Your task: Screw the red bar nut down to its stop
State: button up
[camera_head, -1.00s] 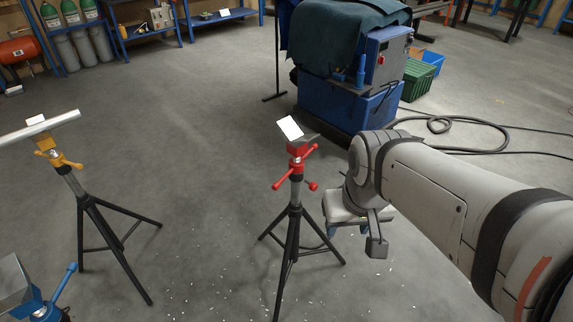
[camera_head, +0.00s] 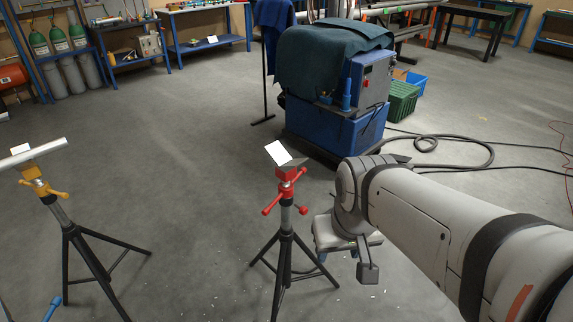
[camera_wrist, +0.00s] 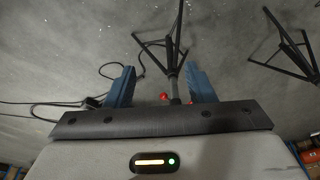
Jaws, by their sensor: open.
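The red bar nut (camera_head: 284,202) sits below the red head of the middle black tripod stand (camera_head: 285,245). Its bars end in red balls. A silvery post shows under it. The stand's post and a red ball (camera_wrist: 163,97) appear between the fingers in that picture. I cannot tell how far beyond the fingers they are.
A yellow-headed stand (camera_head: 40,186) bears a pale pipe (camera_head: 32,152) at left. A blue machine (camera_head: 335,125) under a dark green cloth (camera_head: 333,60) stands behind. A black hose (camera_head: 455,150) coils on the floor at right. Open floor lies between the stands.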

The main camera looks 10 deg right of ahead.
aim_at(285, 192)
jog(key=u, duration=2.55)
jog(key=k, duration=1.1)
jog(key=z, duration=0.85)
jog(key=i, duration=1)
jog(key=z, duration=0.05)
